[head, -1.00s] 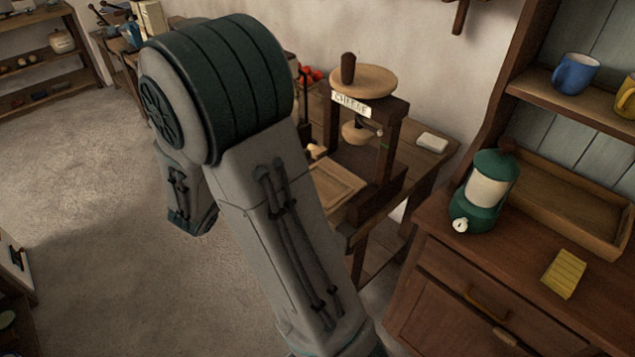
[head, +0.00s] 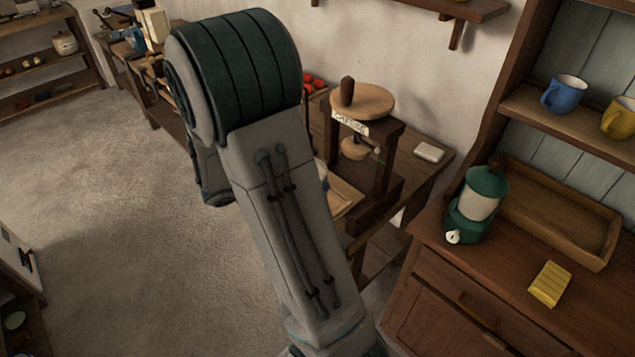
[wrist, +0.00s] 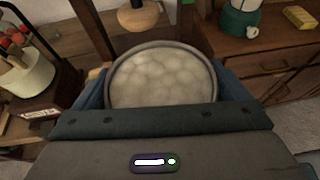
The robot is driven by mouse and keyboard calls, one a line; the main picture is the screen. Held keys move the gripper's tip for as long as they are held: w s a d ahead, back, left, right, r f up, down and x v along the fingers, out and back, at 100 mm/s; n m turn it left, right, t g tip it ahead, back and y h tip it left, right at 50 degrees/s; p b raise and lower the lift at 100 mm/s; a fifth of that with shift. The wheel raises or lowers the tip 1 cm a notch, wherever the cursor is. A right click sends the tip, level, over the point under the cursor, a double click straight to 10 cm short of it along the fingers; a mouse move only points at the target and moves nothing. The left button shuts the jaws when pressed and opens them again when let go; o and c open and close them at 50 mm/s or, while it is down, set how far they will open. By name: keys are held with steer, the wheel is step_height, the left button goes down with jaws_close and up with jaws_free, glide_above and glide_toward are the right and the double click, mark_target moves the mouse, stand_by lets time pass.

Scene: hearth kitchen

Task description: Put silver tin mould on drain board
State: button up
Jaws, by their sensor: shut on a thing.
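The silver tin mould (wrist: 160,43) is a round grey-rimmed vessel, filled with pale lumpy stuff, in the middle of the wrist view. My gripper (wrist: 161,88) is shut on it, with one blue-grey finger at its left side and one at its right. In the head view my arm hides most of the gripper and the mould. A pale wooden board (head: 345,198), which looks like the drain board, lies at the foot of the cheese press, partly hidden behind my arm.
The cheese press (head: 383,150) stands on a wooden table with a white block (head: 429,152). The floor at left is clear.

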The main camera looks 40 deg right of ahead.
steer(key=shift+w+d+f+p, duration=0.3)
steer(key=shift+d+f, duration=0.65)
steer(key=shift+f, duration=0.3)
steer(key=shift+w+d+f+p, duration=0.3)
steer(key=shift+d+f, duration=0.65)
steer(key=shift+f, duration=0.25)
steer(key=shift+w+d+f+p, duration=0.2)
steer(key=shift+w+d+f, duration=0.1)
steer(key=shift+d+f, duration=0.8)
steer(key=shift+a+f, duration=0.15)
steer(key=shift+f, duration=0.1)
steer(key=shift+f, duration=0.15)
steer(key=o, duration=1.1)
steer(key=shift+r, duration=0.2)
